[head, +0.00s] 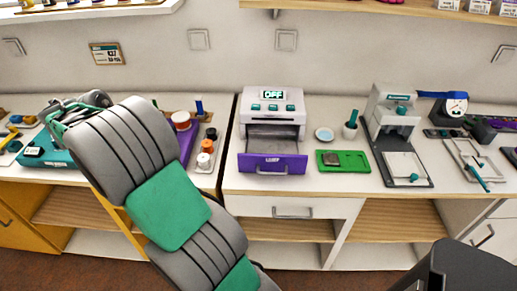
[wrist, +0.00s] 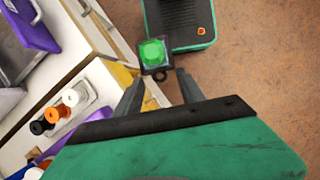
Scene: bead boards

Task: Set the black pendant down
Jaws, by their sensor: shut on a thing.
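The black pendant (wrist: 144,70) shows in the wrist view as a small dark square frame with a bright green faceted stone and a small ring at its lower edge. My gripper (wrist: 160,74) is shut on it, and the pendant sits at the fingertips. It appears held in the air, with the brown floor and the counter edge seen below. In the head view my arm covers the left counter, and neither the gripper's fingertips nor the pendant can be made out.
Spools on a tray (wrist: 83,100) stand on the counter left of my gripper. The oven's purple drawer (head: 272,164) is pulled out. Right of it are a green tray (head: 360,167), a small dish (head: 324,134) and a press (head: 398,120). Bare counter shows at the front.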

